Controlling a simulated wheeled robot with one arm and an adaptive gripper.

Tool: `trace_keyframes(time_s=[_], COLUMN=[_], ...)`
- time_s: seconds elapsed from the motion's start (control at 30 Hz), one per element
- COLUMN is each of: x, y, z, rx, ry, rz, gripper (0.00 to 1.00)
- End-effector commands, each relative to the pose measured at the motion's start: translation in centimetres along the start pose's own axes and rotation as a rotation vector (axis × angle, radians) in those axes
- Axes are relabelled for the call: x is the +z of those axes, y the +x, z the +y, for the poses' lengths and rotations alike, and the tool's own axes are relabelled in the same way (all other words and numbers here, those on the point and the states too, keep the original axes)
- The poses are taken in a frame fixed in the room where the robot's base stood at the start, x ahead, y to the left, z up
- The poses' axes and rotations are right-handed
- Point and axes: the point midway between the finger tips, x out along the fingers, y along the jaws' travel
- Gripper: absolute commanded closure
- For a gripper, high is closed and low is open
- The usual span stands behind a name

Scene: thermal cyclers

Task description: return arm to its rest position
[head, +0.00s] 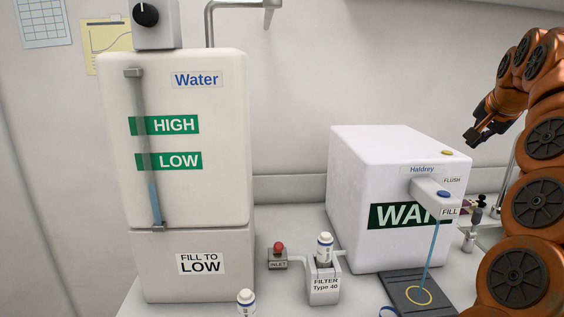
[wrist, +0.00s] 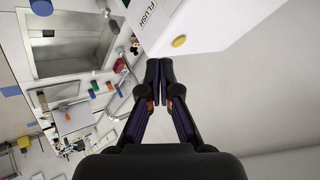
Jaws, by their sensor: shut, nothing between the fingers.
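My orange arm (head: 540,190) rises along the right edge in the head view. My gripper (head: 470,137) is held in the air, above and to the right of the white Haldrey unit (head: 350,190), apart from it. In the wrist view my gripper (wrist: 159,68) is shut with its fingertips together and nothing between them. A corner of the Haldrey unit, with the FLUSH label and a yellow button (wrist: 179,41), shows beyond the fingertips. In the head view that yellow button (head: 447,153) is on top of the unit.
A tall white water tank (head: 190,230) stands at the left. A filter holder (head: 324,288) with a white cartridge (head: 324,247) and a red-button inlet (head: 278,247) sit between it and the Haldrey unit. A sink (wrist: 75,45) and benches show in the wrist view.

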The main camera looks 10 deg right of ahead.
Motion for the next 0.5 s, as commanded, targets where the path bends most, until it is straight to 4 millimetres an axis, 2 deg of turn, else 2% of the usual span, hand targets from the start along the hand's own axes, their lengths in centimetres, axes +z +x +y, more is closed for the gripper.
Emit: trace_keyframes(time_s=[0.27, 0.4, 0.5], x=[6.0, 11.3, 15.3], y=[-0.1, -0.3, -0.7], z=[-3.7, -5.7, -6.4], rx=[-0.029, -0.043, -0.051], ry=[-0.17, -0.306, -0.401], rz=[-0.094, -0.17, -0.223], gripper=[1.0, 1.0, 1.0])
